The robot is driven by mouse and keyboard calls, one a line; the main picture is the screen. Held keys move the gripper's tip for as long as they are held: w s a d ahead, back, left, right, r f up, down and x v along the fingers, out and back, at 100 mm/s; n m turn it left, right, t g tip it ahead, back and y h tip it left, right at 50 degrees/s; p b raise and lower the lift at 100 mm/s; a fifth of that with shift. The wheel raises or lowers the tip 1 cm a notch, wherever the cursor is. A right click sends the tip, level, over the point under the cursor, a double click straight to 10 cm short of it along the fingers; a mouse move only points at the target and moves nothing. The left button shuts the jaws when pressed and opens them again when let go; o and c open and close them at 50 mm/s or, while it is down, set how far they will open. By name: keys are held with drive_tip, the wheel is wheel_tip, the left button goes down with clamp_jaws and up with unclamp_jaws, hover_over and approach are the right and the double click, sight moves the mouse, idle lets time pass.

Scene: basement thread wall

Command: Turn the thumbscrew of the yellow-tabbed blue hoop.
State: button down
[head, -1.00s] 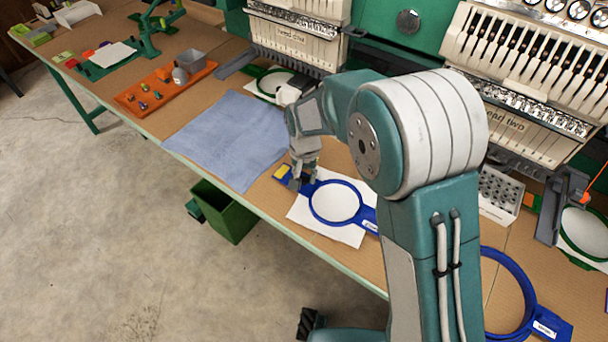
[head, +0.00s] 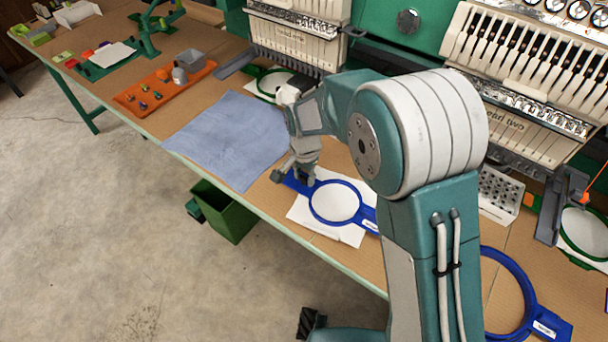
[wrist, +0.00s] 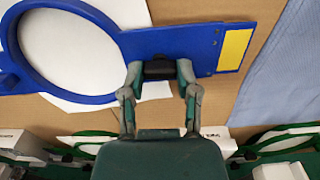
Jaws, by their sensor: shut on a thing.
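The blue hoop (head: 313,217) lies flat on white cloth on the bench, with white fabric inside its ring. In the wrist view, the same blue hoop (wrist: 118,52) has a yellow tab (wrist: 235,49) at the end of its arm. My gripper (wrist: 159,72) points down at the hoop's edge, between ring and tab, its fingers on either side of the dark thumbscrew (wrist: 159,68). It is shut on the thumbscrew. In the head view my gripper (head: 294,178) covers the yellow tab and hides the thumbscrew.
A blue-grey cloth (head: 228,138) lies left of the hoop. Another blue hoop (head: 529,290) lies at the right. Embroidery machines (head: 298,40) line the back, and an orange tray (head: 165,88) stands farther left. A green bin (head: 224,212) is below the bench edge.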

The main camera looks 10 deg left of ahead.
sight(304, 177)
drive_tip(key=shift+c, duration=1.6)
unclamp_jaws()
wheel_tip(304, 177, up, 12)
drive_tip(key=shift+f, duration=0.1)
